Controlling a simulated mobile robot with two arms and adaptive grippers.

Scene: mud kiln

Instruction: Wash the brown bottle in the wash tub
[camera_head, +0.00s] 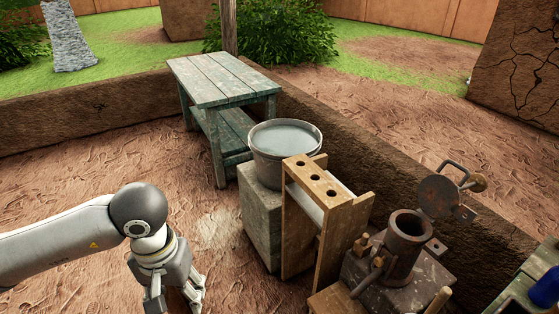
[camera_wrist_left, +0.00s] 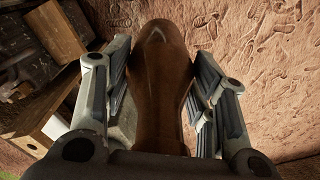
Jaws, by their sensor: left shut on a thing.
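The brown bottle (camera_wrist_left: 157,85) fills the middle of the left wrist view, held between the fingers of my left gripper (camera_wrist_left: 155,100). In the head view my left gripper (camera_head: 178,298) hangs low at the bottom left, over the dirt ground. The wash tub (camera_head: 285,142) is a round grey metal tub with pale water, standing on a weathered block up and to the right of my left gripper. The gripper and bottle are clear of the tub. My right gripper is not in view.
A wooden rack (camera_head: 318,192) with holes in its top stands just in front of the tub. A rusty iron pot with an open lid (camera_head: 407,242) is to its right. A green plank table (camera_head: 222,80) stands behind. Low mud walls border the area; ground at left is open.

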